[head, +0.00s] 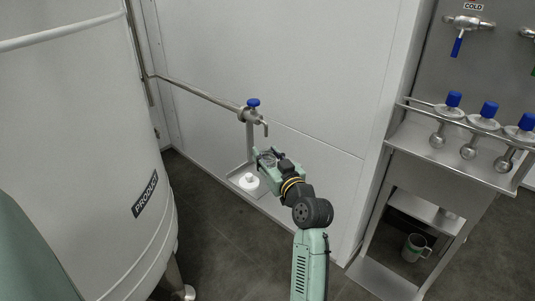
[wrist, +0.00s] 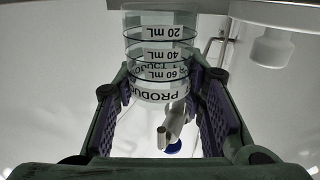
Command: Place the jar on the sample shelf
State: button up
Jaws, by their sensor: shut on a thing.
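The jar is a clear glass vessel (wrist: 160,50) with 20, 40 and 60 mL marks and a PRODUCT label, shown upside down in the wrist view. My gripper (wrist: 160,80) is shut on it, one purple-padded finger on each side. In the head view my gripper (head: 266,163) is below the blue-handled tap (head: 252,112), just above a small shelf (head: 234,178); the jar is small and partly hidden there. Which shelf is the sample shelf, I cannot tell.
A big white tank (head: 75,130) marked PRODUCT stands at left. Above is a COLD tap (head: 458,40). Dark floor is clear in the middle.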

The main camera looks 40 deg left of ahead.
jog(key=shift+f+b, duration=0.25)
jog(key=shift+b, duration=0.05)
jog(key=o, duration=1.3)
jog(key=shift+r, duration=0.1)
